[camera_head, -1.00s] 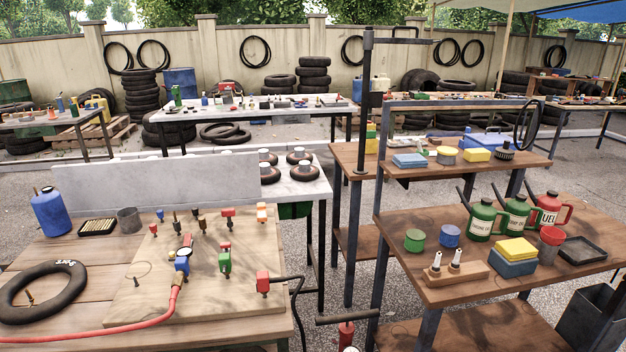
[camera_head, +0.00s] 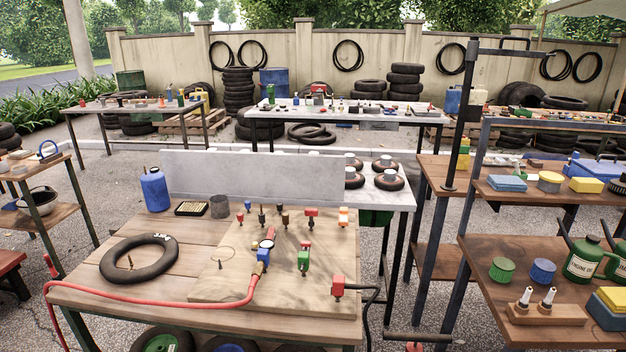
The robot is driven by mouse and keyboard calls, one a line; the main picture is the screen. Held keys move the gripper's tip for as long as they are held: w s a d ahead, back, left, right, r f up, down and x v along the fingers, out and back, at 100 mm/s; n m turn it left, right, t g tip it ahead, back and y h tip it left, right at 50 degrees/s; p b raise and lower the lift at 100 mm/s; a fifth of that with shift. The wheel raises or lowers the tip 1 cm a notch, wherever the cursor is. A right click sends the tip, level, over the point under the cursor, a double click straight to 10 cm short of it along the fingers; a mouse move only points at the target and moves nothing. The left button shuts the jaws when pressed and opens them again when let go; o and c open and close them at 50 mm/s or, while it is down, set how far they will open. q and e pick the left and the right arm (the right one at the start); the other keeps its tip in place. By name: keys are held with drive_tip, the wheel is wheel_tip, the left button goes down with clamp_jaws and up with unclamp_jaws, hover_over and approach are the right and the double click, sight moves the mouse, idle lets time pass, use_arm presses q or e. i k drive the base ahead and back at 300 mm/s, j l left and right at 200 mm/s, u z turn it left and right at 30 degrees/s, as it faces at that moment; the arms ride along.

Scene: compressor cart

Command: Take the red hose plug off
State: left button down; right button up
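A red hose (camera_head: 180,304) runs along the front of the wooden workbench (camera_head: 90,275). Its right end meets a blue fitting (camera_head: 263,256) with a small round gauge, on a light wooden board (camera_head: 225,285). I cannot tell which of these the task's red plug is. Other small red, green and orange fittings stand on the board, including a green one (camera_head: 303,261). Neither of my grippers is in view.
A black inner tube (camera_head: 139,259), blue bottle (camera_head: 155,189) and grey cup (camera_head: 220,207) are on the bench. A grey panel (camera_head: 250,177) stands behind it. A black T-handle (camera_head: 418,337) rises by the right front corner. A shelf (camera_head: 470,252) stands to the right.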

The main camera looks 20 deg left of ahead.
sight(56, 276)
drive_tip(key=u, duration=2.15)
drive_tip(key=i+j+z, duration=0.35)
drive_tip(key=i+j, duration=0.8)
